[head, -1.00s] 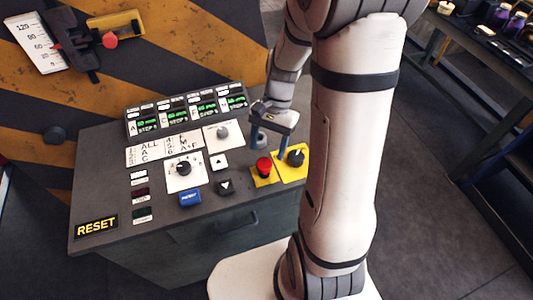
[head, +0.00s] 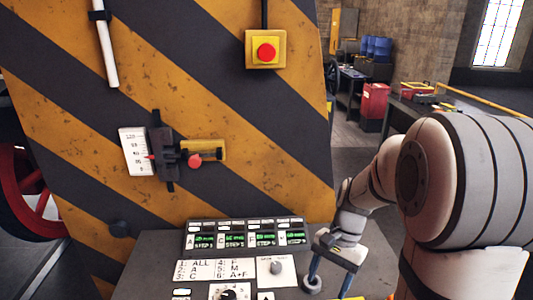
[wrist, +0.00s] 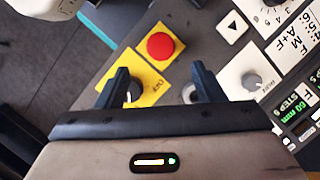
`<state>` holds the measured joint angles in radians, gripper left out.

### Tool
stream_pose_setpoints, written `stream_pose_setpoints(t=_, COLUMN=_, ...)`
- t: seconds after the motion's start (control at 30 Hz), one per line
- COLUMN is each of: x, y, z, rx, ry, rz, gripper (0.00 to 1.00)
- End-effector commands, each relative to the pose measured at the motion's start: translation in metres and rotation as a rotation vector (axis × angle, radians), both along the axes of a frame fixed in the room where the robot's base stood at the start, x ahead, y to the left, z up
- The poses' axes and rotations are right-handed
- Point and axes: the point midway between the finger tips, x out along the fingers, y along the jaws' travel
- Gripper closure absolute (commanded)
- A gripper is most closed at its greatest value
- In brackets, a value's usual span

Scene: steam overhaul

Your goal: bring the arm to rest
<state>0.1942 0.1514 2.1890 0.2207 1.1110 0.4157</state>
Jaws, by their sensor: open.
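My gripper (head: 329,279) is at the right side of the control console (head: 160,255) in the head view, pointing down. In the wrist view my gripper (wrist: 163,82) has its two dark fingers apart with nothing between them. Below and beyond the fingers are a black knob (wrist: 133,91) on a yellow plate and a red round button (wrist: 160,46) on another yellow plate. The left finger overlaps the black knob in the picture; I cannot tell whether they touch. A grey knob (wrist: 250,81) on a white plate lies right of the fingers.
A striped panel (head: 260,130) rises behind the console. It carries a red button in a yellow box (head: 265,51), a gauge with a red-knobbed lever (head: 195,160) and a white pipe (head: 106,50). Benches and a red cabinet (head: 374,104) stand at the back right.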

Motion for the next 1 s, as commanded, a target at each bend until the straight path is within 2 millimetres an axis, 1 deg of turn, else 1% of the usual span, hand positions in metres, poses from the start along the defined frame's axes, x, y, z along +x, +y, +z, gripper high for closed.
stream_pose_setpoints(t=0.03, x=-0.004, y=0.003, z=0.010, rx=-0.011, ry=-0.038, rz=0.035, gripper=0.38)
stream_pose_setpoints(t=0.17, x=-0.022, y=0.010, z=0.035, rx=-0.053, ry=-0.166, rz=0.174, gripper=0.38)
stream_pose_setpoints(t=0.3, x=-0.044, y=0.017, z=0.061, rx=-0.110, ry=-0.313, rz=0.343, gripper=0.38)
stream_pose_setpoints(t=0.5, x=-0.074, y=0.023, z=0.085, rx=-0.192, ry=-0.496, rz=0.562, gripper=0.38)
stream_pose_setpoints(t=0.6, x=-0.085, y=0.025, z=0.092, rx=-0.225, ry=-0.558, rz=0.642, gripper=0.38)
stream_pose_setpoints(t=0.7, x=-0.091, y=0.024, z=0.095, rx=-0.248, ry=-0.598, rz=0.690, gripper=0.38)
stream_pose_setpoints(t=1.0, x=-0.094, y=0.024, z=0.097, rx=-0.260, ry=-0.616, rz=0.717, gripper=0.38)
